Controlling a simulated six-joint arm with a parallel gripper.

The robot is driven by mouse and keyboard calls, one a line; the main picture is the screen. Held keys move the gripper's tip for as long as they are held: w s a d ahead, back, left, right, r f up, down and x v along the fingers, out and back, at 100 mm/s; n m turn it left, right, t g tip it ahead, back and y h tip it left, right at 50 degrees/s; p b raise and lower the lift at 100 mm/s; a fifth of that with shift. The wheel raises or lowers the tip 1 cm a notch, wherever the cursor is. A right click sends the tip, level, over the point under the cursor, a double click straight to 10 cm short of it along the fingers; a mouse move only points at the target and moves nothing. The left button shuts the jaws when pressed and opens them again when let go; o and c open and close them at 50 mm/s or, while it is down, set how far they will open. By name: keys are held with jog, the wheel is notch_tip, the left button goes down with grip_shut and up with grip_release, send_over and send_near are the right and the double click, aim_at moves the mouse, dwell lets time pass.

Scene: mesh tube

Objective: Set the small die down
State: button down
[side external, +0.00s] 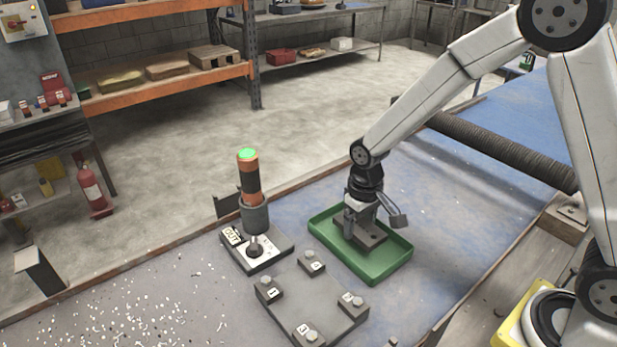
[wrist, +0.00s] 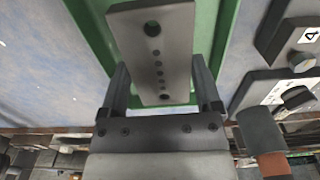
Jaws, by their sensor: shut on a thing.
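The small die is a grey metal bar with a row of holes, seen in the side view (side external: 372,239) and end-on to my gripper in the wrist view (wrist: 150,40). My gripper (side external: 362,222) points down over the green tray (side external: 400,264) and is shut on the die. In the wrist view its two fingers (wrist: 160,72) stand on either side of the bar. The die is within the tray's outline, low over its floor. I cannot tell whether it touches the floor. The tray also shows in the wrist view (wrist: 228,22).
Left of the tray stands a base (side external: 262,252) with an upright orange and black post (side external: 251,190) with a green top. In front is a grey plate (side external: 318,297) with numbered corner blocks. White bits lie on the bench at the lower left. A dark roller (side external: 500,150) lies behind.

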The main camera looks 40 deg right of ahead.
aim_at(360, 226)
jog(key=shift+f, duration=1.4)
jog(key=shift+f, duration=0.15)
grip_release()
notch_tip(360, 226, up, 12)
jog(key=shift+s, duration=0.1)
dwell(0.4)
jog(key=s+d+f+t, duration=0.1)
jog(key=s+d+f, duration=0.1)
jog(key=s, duration=0.3)
jog(key=s+d+f+t, duration=0.1)
jog(key=s+d+f, duration=0.1)
jog(key=s, duration=0.3)
jog(key=shift+s+t, duration=0.3)
jog(key=shift+s, duration=0.1)
